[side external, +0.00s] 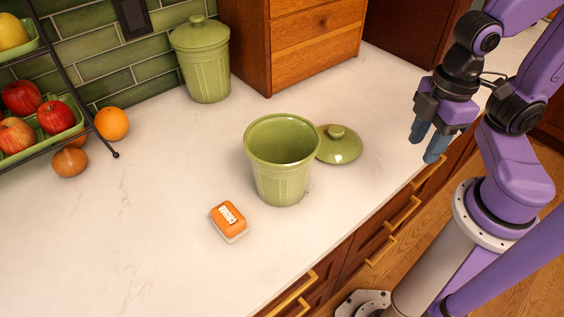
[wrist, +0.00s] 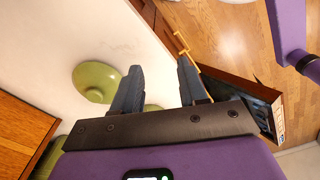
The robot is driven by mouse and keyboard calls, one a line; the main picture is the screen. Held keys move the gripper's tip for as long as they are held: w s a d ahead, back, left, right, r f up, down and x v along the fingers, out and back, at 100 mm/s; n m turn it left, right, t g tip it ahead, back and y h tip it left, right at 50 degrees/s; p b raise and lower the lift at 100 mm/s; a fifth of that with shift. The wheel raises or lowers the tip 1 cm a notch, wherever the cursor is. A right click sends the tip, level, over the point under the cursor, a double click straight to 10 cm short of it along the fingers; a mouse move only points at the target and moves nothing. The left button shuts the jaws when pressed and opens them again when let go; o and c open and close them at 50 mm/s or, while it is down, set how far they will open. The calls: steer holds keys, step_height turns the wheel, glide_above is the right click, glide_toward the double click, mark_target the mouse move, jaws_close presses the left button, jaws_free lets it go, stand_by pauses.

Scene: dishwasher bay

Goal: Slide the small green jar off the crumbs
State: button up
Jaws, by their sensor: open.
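An open green jar (side external: 281,160) stands upright on the white counter, its round lid (side external: 338,145) lying beside it on the right. A second green jar (side external: 203,62), with its lid on, stands at the back near the tiles. I cannot tell which jar is the small one. No loose crumbs show; the jars hide the counter under them. My gripper (side external: 424,147) is open and empty, above the counter's front edge, right of the lid and apart from it. In the wrist view, the lid (wrist: 92,82) is left of my open gripper (wrist: 160,66).
An orange-topped block (side external: 229,218) with white lettering lies in front of the open jar. A wooden cabinet (side external: 300,45) stands behind. The counter's left front is clear.

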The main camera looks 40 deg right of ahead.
steer(key=shift+w, duration=0.1)
steer(key=c, duration=0.7)
steer(key=shift+w+a+n, duration=0.3)
steer(key=shift+n, duration=0.2)
jaws_close()
steer(key=w+a+r+n+t+h, duration=0.1)
steer(key=w+a+r+n+t, duration=0.15)
steer(key=a+n, duration=0.45)
steer(key=w+a+r+n+t, duration=0.2)
steer(key=w+a+n+t, duration=0.15)
steer(key=a+n, duration=0.35)
steer(key=w+a+r+n+t+h, duration=0.1)
steer(key=w+a+r+n+t, duration=0.15)
steer(key=a+n, duration=0.4)
glide_toward(261, 132)
steer(key=x, duration=0.5)
steer(key=shift+s+f, duration=0.25)
steer(key=shift+f, duration=0.2)
steer(key=shift+w+d, duration=0.1)
steer(key=shift+w, duration=0.45)
